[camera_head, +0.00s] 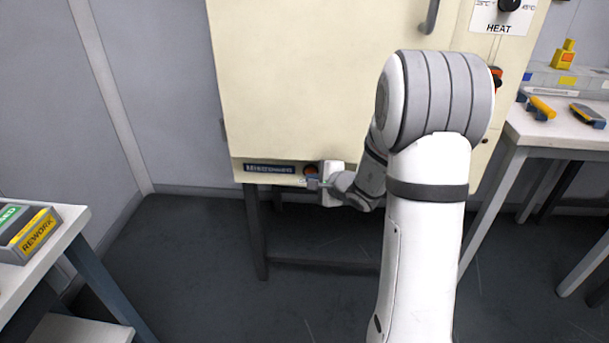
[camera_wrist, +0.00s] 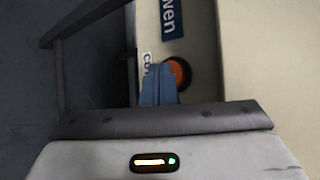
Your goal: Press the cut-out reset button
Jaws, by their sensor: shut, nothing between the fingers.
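The cut-out reset button is an orange-red disc in a dark round ring, low on the front of the cream oven cabinet (camera_head: 300,100). The button (camera_head: 311,169) shows just right of the blue nameplate (camera_head: 269,168) in the head view. In the wrist view the button (camera_wrist: 177,72) is partly hidden by my gripper's blue fingers. My gripper (camera_head: 313,183) is shut and empty, its tips at the lower edge of the button. In the wrist view the closed fingertips (camera_wrist: 159,72) overlap the button's edge; I cannot tell whether they touch it. A small white label (camera_wrist: 146,66) is partly covered by the fingers.
A HEAT panel with a knob (camera_head: 509,5) is at the cabinet's upper right. A bench (camera_head: 560,130) with yellow tools stands to the right. A table (camera_head: 50,250) with a REWORK box (camera_head: 38,232) is at the left. Open floor lies below the cabinet.

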